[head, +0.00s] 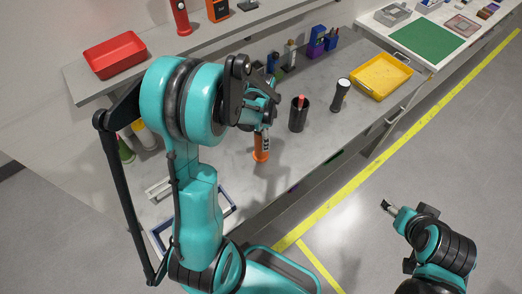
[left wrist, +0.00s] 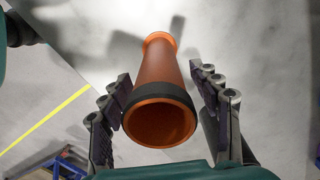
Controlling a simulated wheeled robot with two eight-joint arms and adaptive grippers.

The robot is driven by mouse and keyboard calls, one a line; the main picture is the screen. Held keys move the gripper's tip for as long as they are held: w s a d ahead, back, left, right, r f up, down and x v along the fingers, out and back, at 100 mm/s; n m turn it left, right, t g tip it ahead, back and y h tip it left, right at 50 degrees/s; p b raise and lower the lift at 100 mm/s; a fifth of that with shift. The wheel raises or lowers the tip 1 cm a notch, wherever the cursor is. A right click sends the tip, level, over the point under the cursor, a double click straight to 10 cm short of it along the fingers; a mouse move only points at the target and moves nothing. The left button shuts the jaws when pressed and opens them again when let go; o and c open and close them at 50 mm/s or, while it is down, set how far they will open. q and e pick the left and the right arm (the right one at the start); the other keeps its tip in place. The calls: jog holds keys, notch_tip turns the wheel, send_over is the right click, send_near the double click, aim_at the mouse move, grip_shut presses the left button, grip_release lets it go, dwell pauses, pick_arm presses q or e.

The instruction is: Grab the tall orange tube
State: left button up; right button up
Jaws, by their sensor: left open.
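The tall orange tube (head: 261,148) stands upright on the grey bench near its front edge in the head view. In the left wrist view the tube (left wrist: 162,68) has a dark band below its open rim, and the rim faces the camera. My left gripper (left wrist: 162,98) is open, with one finger on each side of the tube's upper part. A gap shows between the right finger and the tube; the left finger is very near the rim, and I cannot tell if it touches. In the head view my left gripper (head: 265,138) partly covers the tube's top. My right gripper (head: 388,206) is over the floor, away from the bench.
A black cup (head: 299,114) with a red item stands right of the tube, and a dark cylinder (head: 340,95) stands beyond it. A yellow tray (head: 381,75) lies farther right. A blue-edged frame (head: 228,202) is at the bench's near left. A shelf with a red tray (head: 115,54) runs behind.

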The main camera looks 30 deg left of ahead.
pick_arm(q)
jog(key=shift+f, duration=0.6)
grip_shut()
jog(key=shift+r, duration=0.15)
